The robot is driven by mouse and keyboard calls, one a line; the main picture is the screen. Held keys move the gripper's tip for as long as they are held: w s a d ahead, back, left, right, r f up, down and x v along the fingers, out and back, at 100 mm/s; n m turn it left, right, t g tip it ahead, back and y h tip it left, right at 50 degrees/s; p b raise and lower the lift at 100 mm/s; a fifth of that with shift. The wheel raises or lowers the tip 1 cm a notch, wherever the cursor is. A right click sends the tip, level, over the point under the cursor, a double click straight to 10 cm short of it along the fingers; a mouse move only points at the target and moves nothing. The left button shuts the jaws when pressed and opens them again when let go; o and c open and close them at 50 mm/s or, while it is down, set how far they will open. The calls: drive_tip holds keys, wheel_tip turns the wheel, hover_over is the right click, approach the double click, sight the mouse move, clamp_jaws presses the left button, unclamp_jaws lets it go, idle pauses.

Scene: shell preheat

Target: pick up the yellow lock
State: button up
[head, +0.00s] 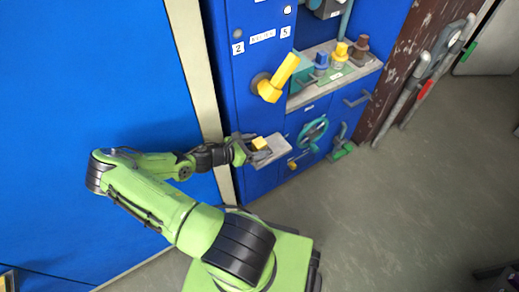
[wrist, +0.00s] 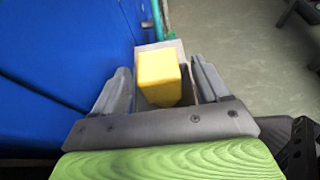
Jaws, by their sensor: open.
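The yellow lock (head: 259,143) is a small yellow block on a small grey ledge (head: 274,151) that juts from the blue cabinet. In the wrist view the yellow lock (wrist: 158,76) stands between the two fingers of my gripper (wrist: 161,88). The fingers are open, with a gap showing on each side of the lock. In the head view my gripper (head: 246,149) is at the left end of the ledge, close beside the lock. The lower part of the lock is hidden in the wrist view.
A large yellow handle (head: 278,78) sticks out of the cabinet above the ledge. A shelf (head: 330,76) to the right carries a blue, a yellow and a brown fitting. A green handwheel (head: 313,133) is below it.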

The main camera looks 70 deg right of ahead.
drive_tip(key=shift+x, duration=0.85)
drive_tip(key=c, duration=1.1)
